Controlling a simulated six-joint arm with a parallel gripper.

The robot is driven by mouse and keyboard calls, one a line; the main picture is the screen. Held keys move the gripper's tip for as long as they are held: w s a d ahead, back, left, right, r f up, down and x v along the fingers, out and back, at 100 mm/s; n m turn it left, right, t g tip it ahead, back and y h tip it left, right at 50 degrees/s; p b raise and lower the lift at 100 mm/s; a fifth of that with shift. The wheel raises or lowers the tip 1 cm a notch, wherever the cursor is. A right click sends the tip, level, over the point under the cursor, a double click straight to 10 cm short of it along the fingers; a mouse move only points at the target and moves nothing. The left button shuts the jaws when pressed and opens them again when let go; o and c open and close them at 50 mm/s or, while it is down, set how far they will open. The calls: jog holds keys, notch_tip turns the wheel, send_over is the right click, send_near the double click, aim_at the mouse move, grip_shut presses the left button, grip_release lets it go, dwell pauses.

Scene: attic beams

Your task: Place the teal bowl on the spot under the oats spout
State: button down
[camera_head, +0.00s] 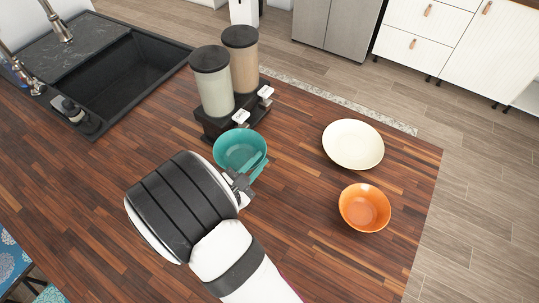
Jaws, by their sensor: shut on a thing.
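The teal bowl (236,146) is upright in front of the dispenser, below its left side. My gripper (254,174) is shut on the bowl's near right rim. Whether the bowl touches the counter is hard to tell. The dispenser (221,124) has a black base and two clear canisters with black lids. The left canister (215,93) holds pale, whitish contents, and the right canister (243,66) holds tan contents that look like oats. Two light spout levers (265,92) face the right front. The spot under the spouts is not clearly visible.
A cream plate (353,143) and an orange bowl (365,208) stand on the wooden counter (300,230) to the right. A black sink (125,72) with a tap is at the upper left. The counter between my gripper and the orange bowl is clear.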

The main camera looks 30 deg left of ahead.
notch_tip(320, 180, down, 6)
jog(key=shift+d+f, duration=0.1)
jog(key=x, duration=0.3)
jog(key=shift+w+r, duration=0.2)
jog(key=shift+w, duration=0.55)
jog(key=shift+x, duration=1.9)
jog(key=c, duration=0.9)
grip_release()
